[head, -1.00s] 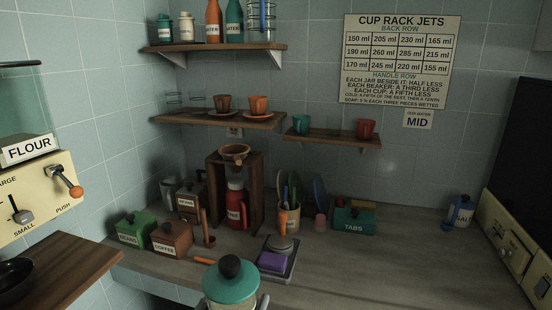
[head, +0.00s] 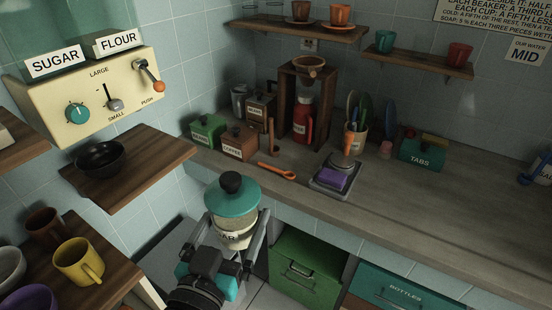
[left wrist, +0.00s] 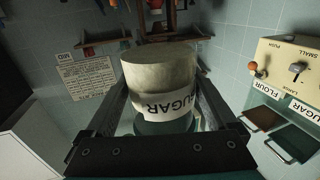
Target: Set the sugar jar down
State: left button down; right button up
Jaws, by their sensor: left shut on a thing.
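The sugar jar (head: 232,207) has a teal lid with a black knob and a pale body with a partly hidden label. My left gripper (head: 238,238) is shut on the jar and holds it in the air in front of the counter edge. In the left wrist view the jar (left wrist: 160,85) sits between the two fingers of the gripper (left wrist: 163,112), its SUGAR label upside down. The jar looks upright in the head view. My right gripper is in neither view.
The counter (head: 420,205) has clear room right of the sponge tray (head: 334,178). An orange spoon (head: 277,172) lies near the front edge, by the coffee box (head: 240,143). A wooden shelf (head: 150,180) with a black bowl (head: 99,158) is at left, above mugs (head: 79,262).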

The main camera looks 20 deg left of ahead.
pick_arm(q)
jog(key=shift+d+r, duration=0.1)
jog(key=w+d+r+m+g+h, duration=0.2)
jog(key=w+d+m+g+h, duration=0.1)
jog(key=d+m+g+h, duration=0.1)
jog(key=w+d+r+m+g+h, duration=0.2)
jog(key=d+m+h, duration=0.5)
jog(key=h, duration=0.4)
jog(key=shift+w+d+g, duration=0.55)
jog(key=shift+w+g, duration=0.15)
jog(key=shift+g, duration=0.4)
jog(key=shift+w+d+r+m+g+h, duration=0.2)
jog(key=shift+d+m+g+h, duration=0.3)
jog(key=shift+d+m+g, duration=0.15)
